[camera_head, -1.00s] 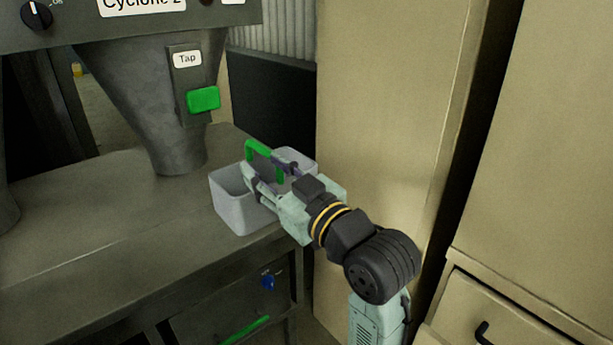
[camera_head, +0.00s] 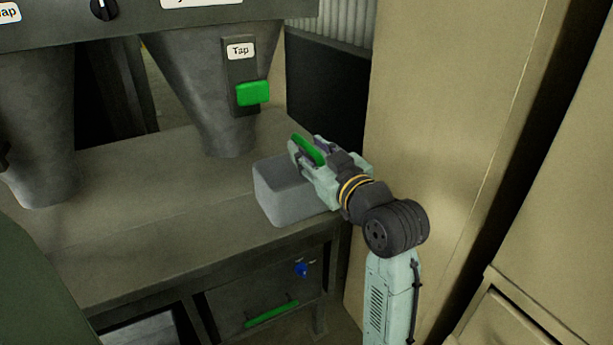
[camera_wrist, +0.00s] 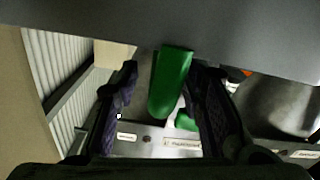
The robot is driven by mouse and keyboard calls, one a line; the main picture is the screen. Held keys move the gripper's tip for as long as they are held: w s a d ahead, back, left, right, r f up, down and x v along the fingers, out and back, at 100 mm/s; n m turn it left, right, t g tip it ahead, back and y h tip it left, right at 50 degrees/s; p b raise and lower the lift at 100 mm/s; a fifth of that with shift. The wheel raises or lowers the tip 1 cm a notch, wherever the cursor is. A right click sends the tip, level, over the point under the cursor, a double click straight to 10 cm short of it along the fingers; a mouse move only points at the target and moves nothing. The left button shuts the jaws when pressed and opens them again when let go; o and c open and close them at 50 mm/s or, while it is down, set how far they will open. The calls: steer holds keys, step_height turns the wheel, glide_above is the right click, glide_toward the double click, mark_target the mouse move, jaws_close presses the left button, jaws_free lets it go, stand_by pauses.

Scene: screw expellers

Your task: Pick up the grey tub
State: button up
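The grey tub (camera_head: 280,195) stands at the right front end of the grey bench in the head view. Its green handle (camera_head: 308,150) rises above it by my gripper (camera_head: 312,155). The arm reaches in from the right, over the tub's right side, and hides part of it. In the wrist view, the tub's grey surface (camera_wrist: 90,18) fills the top. The green handle (camera_wrist: 169,85) lies between the dark fingers of my gripper (camera_wrist: 162,72). A gap shows on the left finger's side; the right finger is very close to the handle, and contact there cannot be told.
The grey bench (camera_head: 150,225) is mostly clear left of the tub. A cone hopper with a green Tap button (camera_head: 252,93) stands behind the tub. A tall beige cabinet (camera_head: 440,130) is close on the right. A drawer with a green handle (camera_head: 272,314) is below.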

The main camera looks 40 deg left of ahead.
steer(key=shift+x, duration=0.9)
jaws_close()
